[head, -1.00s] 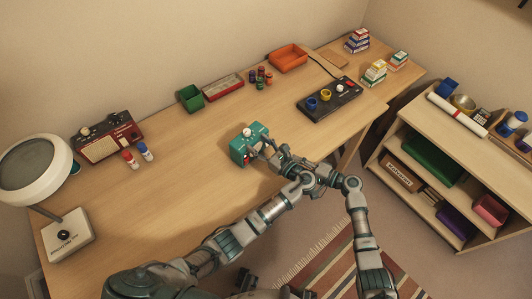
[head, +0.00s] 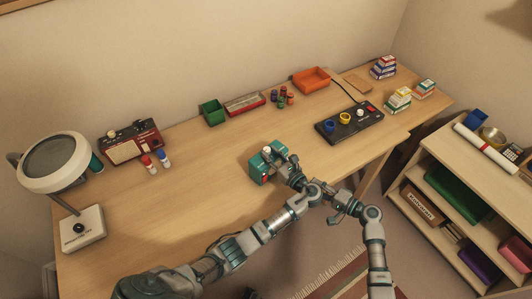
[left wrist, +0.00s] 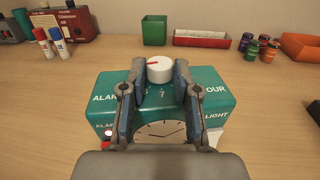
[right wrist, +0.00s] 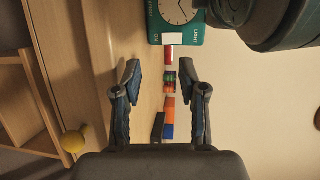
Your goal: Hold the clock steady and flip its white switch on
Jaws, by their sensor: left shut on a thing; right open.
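The teal clock (head: 257,171) stands upright on the desk; its dial and lettering show in the left wrist view (left wrist: 215,92). My left gripper (left wrist: 160,74) is shut on the clock, its fingertips at either side of the white top knob (left wrist: 159,68). A white switch (right wrist: 172,39) sits beside the word ON on the clock face in the right wrist view. It shows partly behind a finger in the left wrist view (left wrist: 217,136). My right gripper (right wrist: 163,78) is open and empty, pointing toward the clock's switch side and apart from it.
A black panel with rings (head: 349,124) lies right of the clock. A green box (head: 212,113), red tray (head: 244,104) and orange tray (head: 311,79) stand behind. A radio (head: 130,142) and lamp (head: 54,163) are left. The desk around the clock is clear.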

